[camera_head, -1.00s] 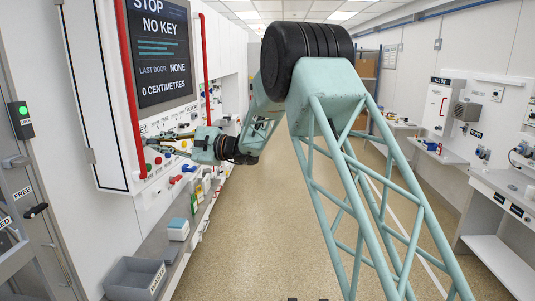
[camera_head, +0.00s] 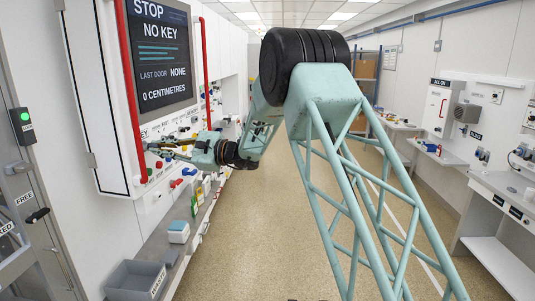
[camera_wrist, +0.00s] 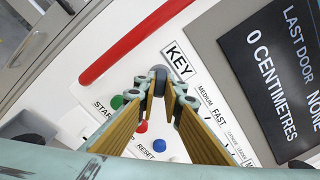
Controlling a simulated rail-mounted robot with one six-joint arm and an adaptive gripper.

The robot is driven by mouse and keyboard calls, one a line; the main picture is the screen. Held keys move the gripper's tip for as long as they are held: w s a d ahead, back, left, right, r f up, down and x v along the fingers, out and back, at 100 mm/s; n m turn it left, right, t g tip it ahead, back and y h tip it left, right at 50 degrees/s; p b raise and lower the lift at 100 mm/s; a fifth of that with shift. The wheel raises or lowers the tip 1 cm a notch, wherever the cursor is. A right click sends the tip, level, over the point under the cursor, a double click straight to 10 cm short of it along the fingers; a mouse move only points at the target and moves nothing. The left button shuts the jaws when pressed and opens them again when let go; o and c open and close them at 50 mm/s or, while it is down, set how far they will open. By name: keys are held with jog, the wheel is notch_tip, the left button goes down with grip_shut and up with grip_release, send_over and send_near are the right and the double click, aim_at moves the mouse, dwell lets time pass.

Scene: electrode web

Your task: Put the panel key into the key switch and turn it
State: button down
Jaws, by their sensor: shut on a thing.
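My gripper (camera_head: 151,147) is at the control panel on the left wall, its fingers pointing at the panel face. In the wrist view my gripper (camera_wrist: 158,92) has its tan-padded fingers closed on a small grey piece (camera_wrist: 158,78) between the tips, which I take to be the panel key. This piece is in front of the panel just left of the KEY label (camera_wrist: 179,61), where the key switch would be. The switch is hidden behind the tips and key, and I cannot tell whether the key is in it. The display (camera_head: 160,48) reads STOP, NO KEY.
A red rail (camera_wrist: 135,42) runs along the panel edge close to my fingertips. A green button (camera_wrist: 117,102), a red button (camera_wrist: 141,127) and a blue button (camera_wrist: 159,145) are beside the fingers. A grey bin (camera_head: 135,280) stands below. The aisle floor (camera_head: 245,240) is clear.

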jog(key=shift+a+r+m+p, duration=0.1)
jog(key=shift+r+m+p, duration=0.15)
jog(key=shift+m+p, duration=1.2)
dwell(0.4)
jog(key=c, duration=2.7)
grip_release()
jog(key=shift+s+a+f, duration=0.1)
jog(key=shift+f, duration=0.1)
jog(key=shift+d, duration=0.25)
jog(key=shift+b+v, duration=1.7)
jog(key=shift+v, duration=2.65)
